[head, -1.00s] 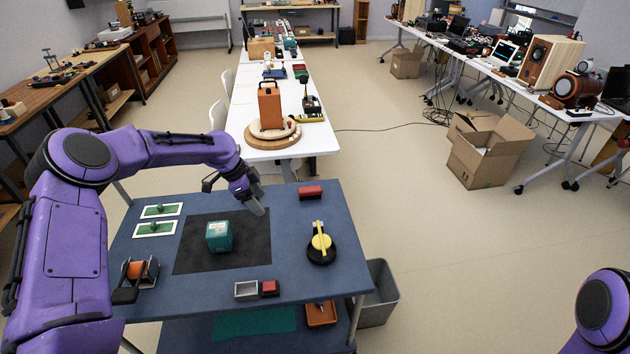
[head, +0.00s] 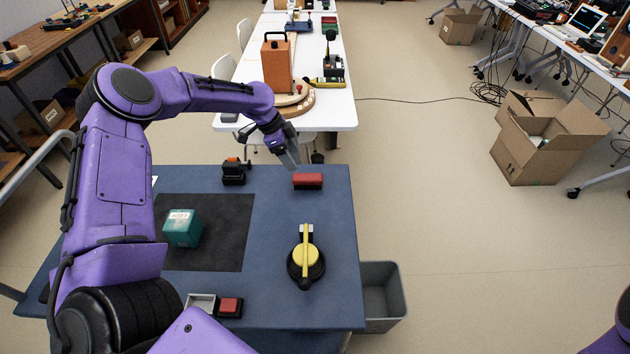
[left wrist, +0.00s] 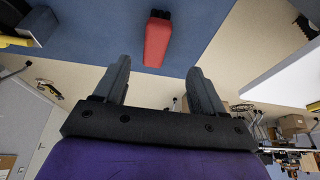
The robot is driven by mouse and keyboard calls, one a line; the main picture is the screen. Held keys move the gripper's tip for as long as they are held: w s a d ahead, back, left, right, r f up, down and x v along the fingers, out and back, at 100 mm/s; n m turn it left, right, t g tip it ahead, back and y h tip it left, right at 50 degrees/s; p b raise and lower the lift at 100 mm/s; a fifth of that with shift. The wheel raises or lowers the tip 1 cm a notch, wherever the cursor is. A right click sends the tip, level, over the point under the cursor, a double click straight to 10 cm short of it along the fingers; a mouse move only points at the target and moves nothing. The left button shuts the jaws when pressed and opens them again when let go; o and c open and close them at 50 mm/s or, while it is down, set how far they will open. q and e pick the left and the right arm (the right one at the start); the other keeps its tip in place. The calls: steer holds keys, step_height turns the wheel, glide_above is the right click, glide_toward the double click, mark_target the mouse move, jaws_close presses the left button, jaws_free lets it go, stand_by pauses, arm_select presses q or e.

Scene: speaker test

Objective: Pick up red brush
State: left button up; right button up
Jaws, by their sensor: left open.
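The red brush (head: 308,181) lies on the blue table (head: 335,215) near its far edge, right of the middle in the head view. In the left wrist view the red brush (left wrist: 157,40) shows above and between my fingertips, with dark bristles at its top end. My left gripper (head: 291,156) is above the table's far edge, just left of and beyond the brush. Its two fingers (left wrist: 159,80) are apart with nothing between them, and it does not touch the brush. My right gripper is out of view.
A teal box (head: 183,229) sits on the black mat (head: 225,250). A black-and-yellow round device (head: 306,262) stands nearer on the table. A small black-and-orange item (head: 233,172) is left of my gripper. A grey bin (head: 383,295) stands right of the table.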

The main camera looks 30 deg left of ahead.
mark_target(306, 176)
arm_select(q)
steer(key=shift+f, duration=0.5)
steer(key=x, duration=0.4)
steer(key=shift+w+d+f+p, duration=0.1)
steer(key=shift+w+d+p, duration=0.05)
steer(key=shift+w+p, duration=0.15)
steer(key=x, duration=0.1)
steer(key=p+x, duration=0.1)
steer(key=x, duration=0.1)
steer(key=d+x, duration=0.1)
steer(key=x, duration=0.1)
steer(key=shift+s+p, duration=0.3)
steer(key=shift+p, duration=0.1)
steer(key=shift+w+f, duration=0.1)
steer(key=shift+f, duration=0.15)
steer(key=c, duration=1.1)
